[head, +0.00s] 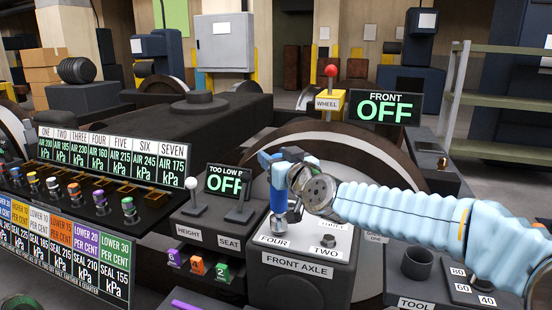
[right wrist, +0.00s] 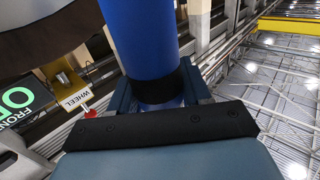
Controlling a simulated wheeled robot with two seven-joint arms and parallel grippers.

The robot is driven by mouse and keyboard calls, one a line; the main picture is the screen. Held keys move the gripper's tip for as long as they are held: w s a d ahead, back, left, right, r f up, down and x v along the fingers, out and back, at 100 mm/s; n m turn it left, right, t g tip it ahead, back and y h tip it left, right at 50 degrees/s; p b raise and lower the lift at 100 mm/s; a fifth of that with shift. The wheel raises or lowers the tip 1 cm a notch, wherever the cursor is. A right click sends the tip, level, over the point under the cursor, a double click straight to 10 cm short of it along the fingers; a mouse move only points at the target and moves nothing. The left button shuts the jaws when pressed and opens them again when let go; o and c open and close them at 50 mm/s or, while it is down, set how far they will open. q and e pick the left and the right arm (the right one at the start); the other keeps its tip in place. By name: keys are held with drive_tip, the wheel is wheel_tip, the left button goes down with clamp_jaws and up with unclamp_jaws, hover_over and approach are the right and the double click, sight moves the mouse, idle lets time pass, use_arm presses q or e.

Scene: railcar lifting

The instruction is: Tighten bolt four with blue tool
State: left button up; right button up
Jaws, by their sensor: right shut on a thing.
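My right gripper (head: 277,160) is shut on the blue tool (head: 279,195) above the front axle box (head: 297,290). The tool hangs roughly upright, with its lower metal end at bolt four (head: 281,226), just above the FOUR label. I cannot tell whether the tool is seated on the bolt or just touching it. The right wrist view shows the thick blue tool shaft (right wrist: 140,35) between the fingers, with a dark band around it. My left gripper is not in view.
A TOO LOW display (head: 229,181) and a FRONT display (head: 384,108) both read OFF. A red-knobbed WHEEL lever (head: 331,72) stands behind the box. HEIGHT and SEAT levers (head: 196,184) stand to its left. A TOOL holder (head: 416,262) and dial panel sit at right.

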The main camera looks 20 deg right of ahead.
drive_tip(key=shift+f+b, duration=0.75)
drive_tip(key=shift+f, duration=0.15)
idle(1.4)
wheel_tip(320, 180, up, 5)
drive_tip(key=p, duration=0.5)
drive_tip(key=shift+r, duration=1.15)
